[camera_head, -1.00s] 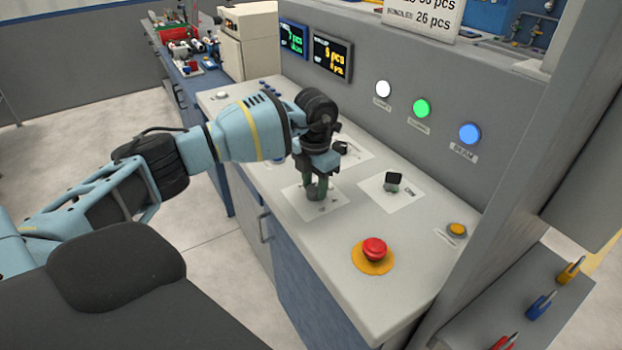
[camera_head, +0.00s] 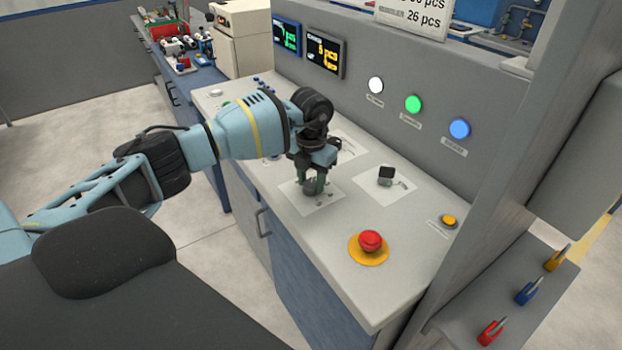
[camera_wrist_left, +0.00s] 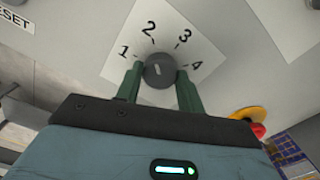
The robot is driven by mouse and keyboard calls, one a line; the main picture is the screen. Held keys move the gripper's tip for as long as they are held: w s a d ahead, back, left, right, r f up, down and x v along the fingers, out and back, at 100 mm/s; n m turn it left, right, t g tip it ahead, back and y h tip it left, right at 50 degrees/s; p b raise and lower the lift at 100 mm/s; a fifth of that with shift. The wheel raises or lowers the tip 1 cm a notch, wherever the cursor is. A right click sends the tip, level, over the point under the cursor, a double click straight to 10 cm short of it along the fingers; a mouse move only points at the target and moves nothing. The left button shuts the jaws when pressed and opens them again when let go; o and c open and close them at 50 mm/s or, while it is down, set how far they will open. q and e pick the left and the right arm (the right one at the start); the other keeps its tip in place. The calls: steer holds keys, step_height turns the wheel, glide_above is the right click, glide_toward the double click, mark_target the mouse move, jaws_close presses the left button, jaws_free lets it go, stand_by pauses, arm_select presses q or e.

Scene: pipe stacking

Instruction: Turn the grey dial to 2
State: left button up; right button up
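The grey dial (camera_wrist_left: 160,70) is a round knob on a white plate (camera_wrist_left: 207,47) printed 1, 2, 3, 4 in the left wrist view. A small light mark on its top points up and slightly left, roughly toward the 2. My left gripper (camera_wrist_left: 161,76) has its two green fingers on opposite sides of the dial, seemingly touching it. In the head view, my left gripper (camera_head: 312,184) is down at the dial (camera_head: 310,187), which it partly hides. My right gripper is not in view.
A black switch (camera_head: 386,175) stands right of the dial. A red emergency button (camera_head: 370,241) on a yellow base is nearer the front. A small yellow button (camera_head: 449,221) is at the right. White, green (camera_head: 413,103) and blue lamps line the upright panel.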

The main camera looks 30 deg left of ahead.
mark_target(311, 183)
arm_select(q)
steer(key=o, duration=0.4)
steer(key=shift+r, duration=3.95)
